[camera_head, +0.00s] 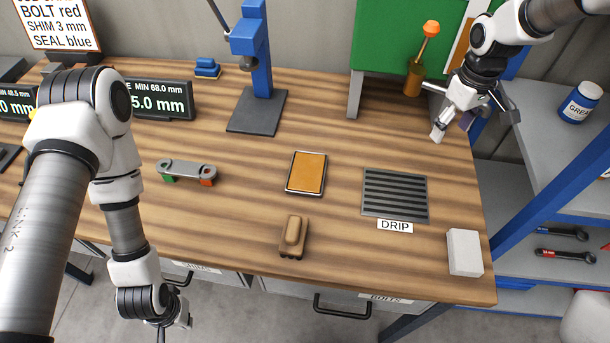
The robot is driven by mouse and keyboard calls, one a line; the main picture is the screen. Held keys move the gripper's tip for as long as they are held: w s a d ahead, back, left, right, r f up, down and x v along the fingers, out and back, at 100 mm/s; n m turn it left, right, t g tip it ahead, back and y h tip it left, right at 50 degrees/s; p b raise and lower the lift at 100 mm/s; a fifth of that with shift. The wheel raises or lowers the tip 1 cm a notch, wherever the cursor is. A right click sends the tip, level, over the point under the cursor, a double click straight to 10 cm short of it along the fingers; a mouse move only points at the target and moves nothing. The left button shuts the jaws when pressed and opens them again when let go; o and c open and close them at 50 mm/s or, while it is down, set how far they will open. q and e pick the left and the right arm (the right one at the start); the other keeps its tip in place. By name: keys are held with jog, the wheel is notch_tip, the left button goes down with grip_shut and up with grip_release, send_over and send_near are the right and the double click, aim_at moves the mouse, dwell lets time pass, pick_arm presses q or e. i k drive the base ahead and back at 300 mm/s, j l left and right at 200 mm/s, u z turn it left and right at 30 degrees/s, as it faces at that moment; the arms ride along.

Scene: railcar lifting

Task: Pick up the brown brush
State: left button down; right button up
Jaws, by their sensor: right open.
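The brown brush (292,236) lies near the front edge of the wooden workbench (220,225), left of the drip grid. Its long rounded grip runs roughly front to back. Nothing touches it. My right gripper (474,125) is over the bench's back right corner, far behind and to the right of the brush. Its fingers are spread and I see nothing held between them. My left gripper (168,326) hangs in front of the bench at the lower left, partly cut off by the picture's bottom edge. Its fingers are too hidden to read.
An orange-topped pad (306,173) lies behind the brush. The dark DRIP grid (395,192) and a white block (464,252) are to the right. A grey link part (187,170) is to the left. A blue stand (257,112) and a green cabinet (385,40) rise behind.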

aim_at(292, 238)
jog(key=k+j+u, duration=0.6)
jog(key=j, duration=0.3)
